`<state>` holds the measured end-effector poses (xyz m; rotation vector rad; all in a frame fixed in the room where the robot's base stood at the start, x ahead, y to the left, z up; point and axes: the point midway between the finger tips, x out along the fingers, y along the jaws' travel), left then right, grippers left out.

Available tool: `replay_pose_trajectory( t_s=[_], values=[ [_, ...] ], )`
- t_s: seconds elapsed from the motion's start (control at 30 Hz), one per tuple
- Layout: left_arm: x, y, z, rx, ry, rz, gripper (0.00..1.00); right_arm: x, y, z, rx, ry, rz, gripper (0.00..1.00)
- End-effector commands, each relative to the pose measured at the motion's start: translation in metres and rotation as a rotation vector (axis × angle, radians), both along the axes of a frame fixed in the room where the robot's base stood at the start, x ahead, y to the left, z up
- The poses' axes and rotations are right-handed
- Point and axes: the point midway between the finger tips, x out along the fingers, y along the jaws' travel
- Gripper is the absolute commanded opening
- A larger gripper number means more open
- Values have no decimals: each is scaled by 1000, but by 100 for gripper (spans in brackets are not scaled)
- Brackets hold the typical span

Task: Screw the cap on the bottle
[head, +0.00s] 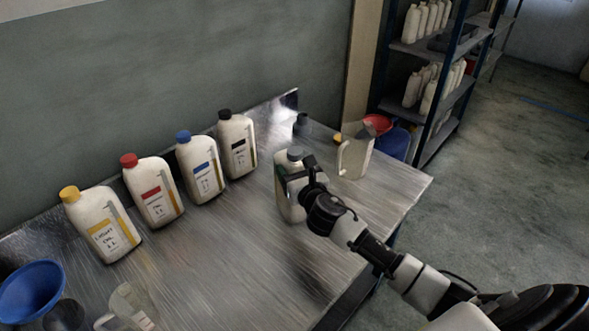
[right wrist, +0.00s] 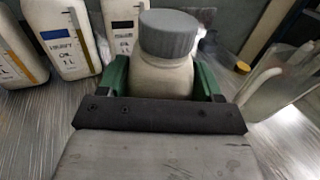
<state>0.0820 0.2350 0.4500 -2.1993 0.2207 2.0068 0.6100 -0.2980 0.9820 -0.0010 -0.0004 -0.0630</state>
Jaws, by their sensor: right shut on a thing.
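A white bottle (head: 287,206) stands upright on the metal table, right of the row of labelled bottles. A grey cap (head: 295,153) sits on its mouth; it also shows in the right wrist view (right wrist: 168,34). I cannot tell how tightly the cap is seated. My right gripper (head: 295,174) is shut on the bottle just below the cap. In the right wrist view its green fingers (right wrist: 161,78) stand on either side of the bottle's upper part. The gripper hides part of the bottle's body. My left gripper is not in view.
Bottles with yellow (head: 102,225), red (head: 153,190), blue (head: 200,168) and black (head: 237,145) caps stand along the wall. A clear jug (head: 355,156) is at right, with a small yellow cap (head: 338,139) nearby. A blue funnel (head: 31,290) is at front left.

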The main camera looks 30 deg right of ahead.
Motion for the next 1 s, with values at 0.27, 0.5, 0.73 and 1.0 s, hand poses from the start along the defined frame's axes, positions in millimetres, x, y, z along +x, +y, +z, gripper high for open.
replay_pose_trajectory(
  t_s=[0.27,0.5,0.73,1.0],
  values=[
    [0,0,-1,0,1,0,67,0,0,-1,0,1,0,91],
    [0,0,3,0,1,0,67,0,0,4,0,0,0,91],
    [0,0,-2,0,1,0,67,-36,2,-1,-2,4,3,91],
    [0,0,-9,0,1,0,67,-93,6,-1,-1,3,3,91]
  ],
)
